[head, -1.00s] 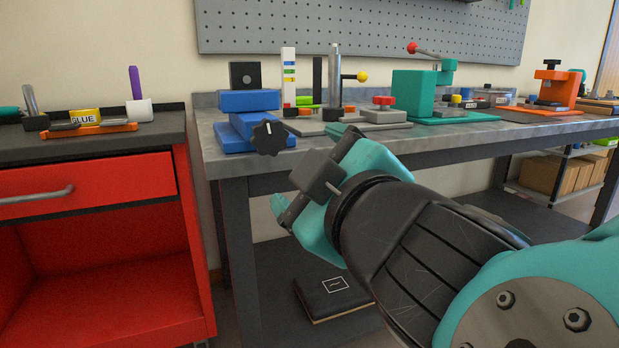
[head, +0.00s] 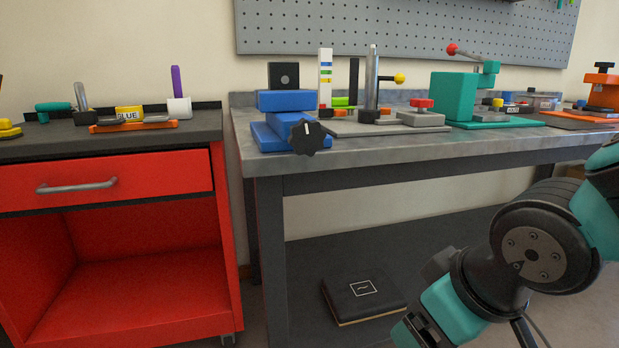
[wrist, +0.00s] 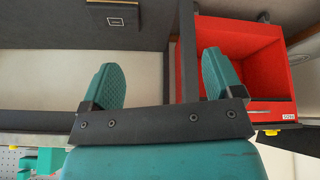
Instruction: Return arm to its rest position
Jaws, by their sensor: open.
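My gripper (head: 420,332) is low at the bottom right of the head view, in front of the workbench (head: 400,172) and below its top. In the wrist view my gripper (wrist: 160,80) shows two teal fingers spread apart with nothing between them. The arm is folded downward at the right of the head view. The fingertips are partly cut off or hidden in the head view.
A red cabinet (head: 110,180) with a drawer stands at the left. A black book-like box (head: 362,296) lies on the bench's lower shelf. A blue vise with a black knob (head: 303,138) projects at the bench's front edge. Fixtures, including a teal press (head: 455,97), stand on the bench.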

